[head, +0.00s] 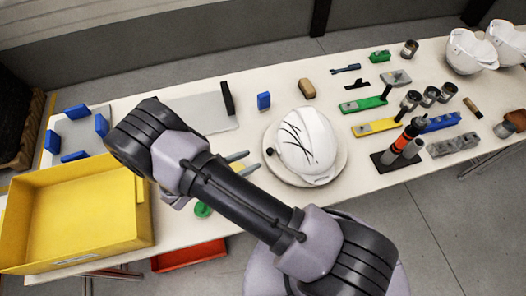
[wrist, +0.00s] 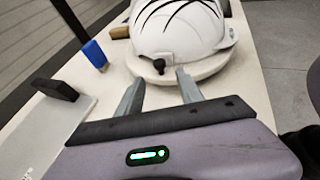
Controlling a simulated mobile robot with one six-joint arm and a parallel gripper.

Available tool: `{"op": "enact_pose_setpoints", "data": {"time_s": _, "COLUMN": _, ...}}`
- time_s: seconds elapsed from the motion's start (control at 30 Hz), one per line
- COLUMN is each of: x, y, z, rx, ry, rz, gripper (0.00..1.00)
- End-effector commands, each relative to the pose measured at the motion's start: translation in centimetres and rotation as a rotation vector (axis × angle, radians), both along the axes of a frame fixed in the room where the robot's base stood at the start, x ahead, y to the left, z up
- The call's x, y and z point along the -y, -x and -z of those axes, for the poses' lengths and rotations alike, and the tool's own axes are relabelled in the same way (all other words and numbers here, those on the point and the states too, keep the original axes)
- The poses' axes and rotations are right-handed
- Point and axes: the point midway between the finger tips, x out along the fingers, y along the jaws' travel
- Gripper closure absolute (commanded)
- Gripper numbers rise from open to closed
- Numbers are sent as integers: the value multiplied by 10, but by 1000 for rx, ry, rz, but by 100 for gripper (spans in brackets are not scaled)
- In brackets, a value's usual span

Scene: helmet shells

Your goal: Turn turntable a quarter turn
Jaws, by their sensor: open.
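The round, pale turntable (head: 335,170) lies on the table near the middle, with a white helmet shell (head: 312,150) with black streaks resting on it. A small black knob (head: 270,152) stands at the turntable's left edge. In the wrist view the knob (wrist: 159,65) shows beyond the fingertips, in front of the helmet (wrist: 185,25). The turntable rim (wrist: 205,70) shows below the helmet. My gripper (wrist: 158,80) is open and empty, its two fingers pointing at the knob and apparently short of it. In the head view my arm hides most of the gripper (head: 240,162).
A yellow bin (head: 75,215) stands at the left. More white helmets (head: 468,50) sit at the far right.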

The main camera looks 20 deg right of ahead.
Motion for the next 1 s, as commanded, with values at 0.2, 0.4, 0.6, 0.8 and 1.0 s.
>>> {"op": "enact_pose_setpoints", "data": {"time_s": 0.2, "x": 45, "y": -18, "z": 21, "rx": -1, "ry": -1, "rz": 4, "gripper": 56}}
{"op": "enact_pose_setpoints", "data": {"time_s": 0.4, "x": 61, "y": -25, "z": 27, "rx": 0, "ry": 0, "rz": 2, "gripper": 56}}
{"op": "enact_pose_setpoints", "data": {"time_s": 0.6, "x": 63, "y": -26, "z": 28, "rx": 0, "ry": -1, "rz": 1, "gripper": 56}}
{"op": "enact_pose_setpoints", "data": {"time_s": 0.8, "x": 63, "y": -26, "z": 27, "rx": 1, "ry": -1, "rz": 2, "gripper": 80}}
{"op": "enact_pose_setpoints", "data": {"time_s": 1.0, "x": 63, "y": -26, "z": 27, "rx": 1, "ry": -1, "rz": 2, "gripper": 100}}
